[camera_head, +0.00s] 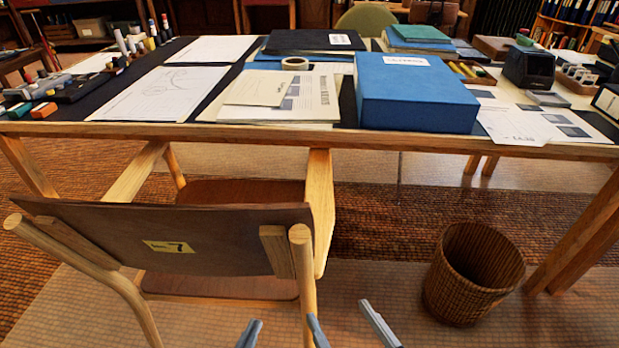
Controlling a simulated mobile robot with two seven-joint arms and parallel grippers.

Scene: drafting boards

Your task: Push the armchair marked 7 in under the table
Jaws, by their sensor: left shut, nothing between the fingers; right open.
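The armchair (190,232) is wooden, with a brown curved backrest that bears a yellow label (170,247) reading 7. It stands upright at the left, its back towards me. Its armrests reach up to the front edge of the table (400,142) in the picture; I cannot tell how far they go under. The backrest and most of the seat show on the near side. My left gripper (250,333) is shut and empty at the bottom edge, below the backrest in the picture. My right gripper (349,324) is open and empty, right of the chair's right rear post.
A wicker basket (474,275) stands on the floor right of the chair, near the table's right leg (580,238). A blue box (414,92), papers and drawing tools lie on the tabletop. Floor between chair and basket is clear.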

